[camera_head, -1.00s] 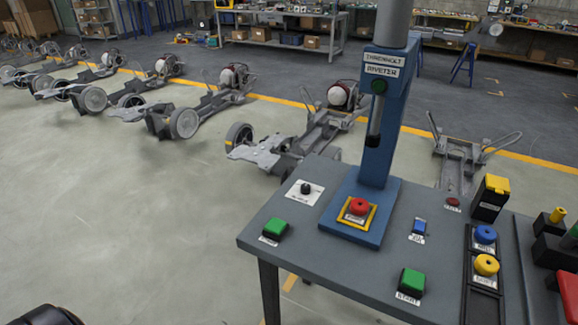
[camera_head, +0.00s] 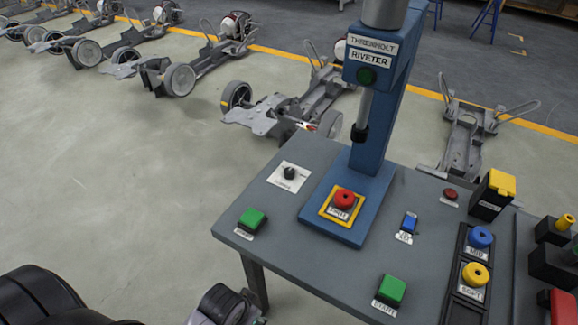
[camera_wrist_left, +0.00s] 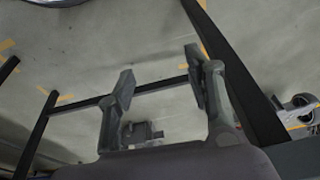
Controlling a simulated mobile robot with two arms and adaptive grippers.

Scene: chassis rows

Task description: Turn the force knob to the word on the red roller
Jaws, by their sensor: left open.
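The force knob (camera_head: 290,173) is a small black dial on a white plate, at the left back of the grey bench. Its small printed words are too small to read. The red roller (camera_head: 344,198) sits in a yellow square frame on the blue riveter base; the word on its white label is not clearly legible. My left gripper (camera_head: 226,305) is at the bottom of the head view, in front of the bench and well apart from the knob. In the left wrist view it (camera_wrist_left: 160,82) is open and empty, over the floor and bench frame. My right gripper is out of view.
The blue riveter column (camera_head: 375,120) rises behind the red roller. Green buttons (camera_head: 252,218) and (camera_head: 391,290), a blue switch (camera_head: 409,222), and a rack with blue (camera_head: 480,237) and yellow (camera_head: 475,274) rollers share the bench (camera_head: 320,263). Grey chassis (camera_head: 270,115) stand behind.

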